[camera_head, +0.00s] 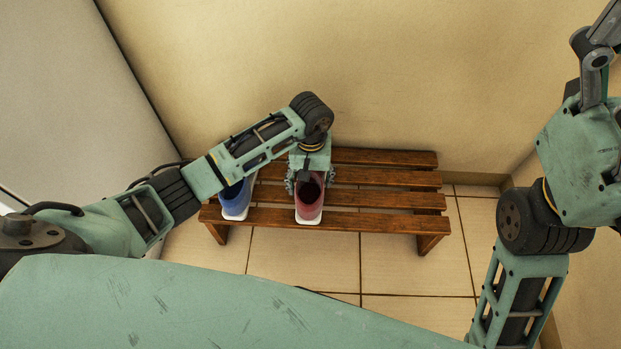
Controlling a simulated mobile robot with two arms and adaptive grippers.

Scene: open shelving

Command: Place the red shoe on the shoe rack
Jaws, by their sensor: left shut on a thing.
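The red shoe (309,208) is on the wooden shoe rack (390,199), or just above it, with its white toe toward me. I cannot tell whether its sole touches the slats. My left gripper (308,184) is shut on the red shoe at its heel end and hides that part. A blue shoe (236,197) stands on the rack to the left of the red one, partly covered by my left arm. My right arm comes in at the right, and its gripper fingers (598,60) show only partly at the top right edge.
The rack's right part is bare slats. A beige wall (400,80) rises right behind the rack, and a grey panel (80,100) stands at the left. The tiled floor (400,280) in front is clear.

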